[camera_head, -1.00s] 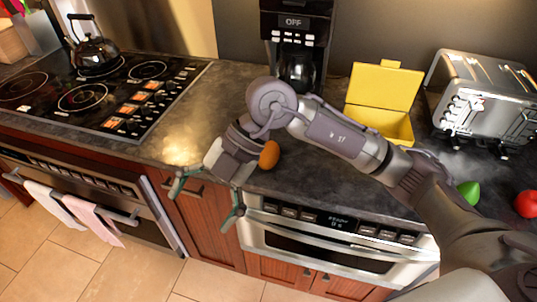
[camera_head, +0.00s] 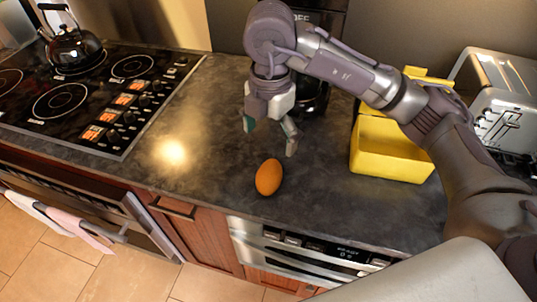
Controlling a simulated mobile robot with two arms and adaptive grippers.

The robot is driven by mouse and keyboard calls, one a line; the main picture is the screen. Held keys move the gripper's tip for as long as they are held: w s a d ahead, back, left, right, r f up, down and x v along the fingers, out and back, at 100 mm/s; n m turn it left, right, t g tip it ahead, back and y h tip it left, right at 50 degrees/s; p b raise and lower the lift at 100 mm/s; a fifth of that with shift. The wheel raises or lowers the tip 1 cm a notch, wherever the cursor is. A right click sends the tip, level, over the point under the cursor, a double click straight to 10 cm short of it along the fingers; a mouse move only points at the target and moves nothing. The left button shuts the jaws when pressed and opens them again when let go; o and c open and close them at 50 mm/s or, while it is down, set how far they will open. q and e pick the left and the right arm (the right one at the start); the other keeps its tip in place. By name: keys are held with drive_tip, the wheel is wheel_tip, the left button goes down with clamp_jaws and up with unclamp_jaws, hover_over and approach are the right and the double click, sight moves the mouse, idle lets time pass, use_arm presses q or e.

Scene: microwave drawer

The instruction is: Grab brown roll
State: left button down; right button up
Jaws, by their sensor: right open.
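The brown roll (camera_head: 269,177) is an orange-brown oval lying on the dark countertop near its front edge. My right gripper (camera_head: 270,138) is open above the counter, behind the roll in the picture, with its fingers pointing down. It is apart from the roll and holds nothing. My left gripper does not show.
A yellow open box (camera_head: 392,160) stands right of the roll, partly behind my right arm. A silver toaster (camera_head: 503,100) is at the far right. The stove (camera_head: 90,95) with a kettle (camera_head: 72,48) is at left. A coffee maker (camera_head: 318,30) is partly hidden behind my arm.

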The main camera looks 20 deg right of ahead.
sight(269, 171)
wheel_tip(269, 171, down, 8)
drive_tip(key=shift+r+p, duration=0.15)
drive_tip(key=shift+p, duration=0.45)
drive_tip(key=shift+w+f, duration=0.15)
drive_tip(key=shift+f, duration=0.1)
wheel_tip(269, 171, down, 4)
drive_tip(key=shift+w+f+p, duration=0.1)
drive_tip(key=shift+p, duration=0.9)
drive_tip(key=shift+f, duration=0.55)
drive_tip(key=shift+c, duration=0.9)
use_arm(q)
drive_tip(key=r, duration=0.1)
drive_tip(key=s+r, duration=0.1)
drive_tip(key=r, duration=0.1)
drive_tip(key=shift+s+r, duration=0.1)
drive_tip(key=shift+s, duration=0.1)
use_arm(e)
drive_tip(key=c, duration=1)
